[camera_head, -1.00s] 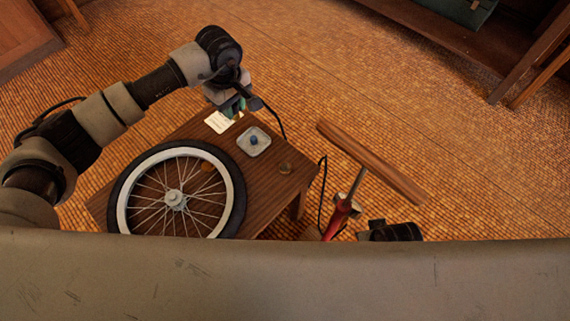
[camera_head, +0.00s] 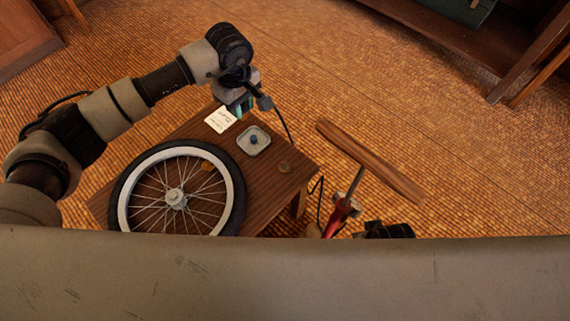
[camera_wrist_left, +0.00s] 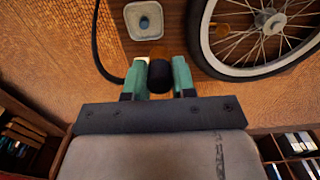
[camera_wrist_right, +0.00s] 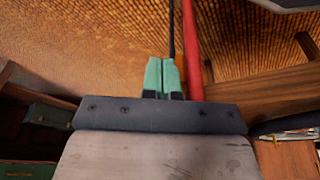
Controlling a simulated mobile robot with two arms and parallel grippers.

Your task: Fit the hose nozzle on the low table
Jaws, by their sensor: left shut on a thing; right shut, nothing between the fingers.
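My left gripper (camera_wrist_left: 159,78) is shut on the black hose nozzle (camera_wrist_left: 160,77), a short dark cylinder between its green fingers. In the head view this gripper (camera_head: 241,104) is by the far edge of the low table (camera_head: 262,185), near the white note. The black hose (camera_wrist_left: 97,45) curves beside it. A bicycle wheel (camera_head: 120,205) with a black tyre lies flat on the table; I cannot make out its valve. The pump has a wooden handle (camera_head: 370,162) and a red body (camera_head: 340,215). My right gripper (camera_wrist_right: 161,78) is shut and empty beside the red tube and a black hose.
A small pale dish (camera_head: 262,150) with a blue piece (camera_head: 253,139) is on the table. A round brownish thing (camera_head: 284,167) lies near its right edge, and a white note (camera_head: 220,119) at the far edge.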

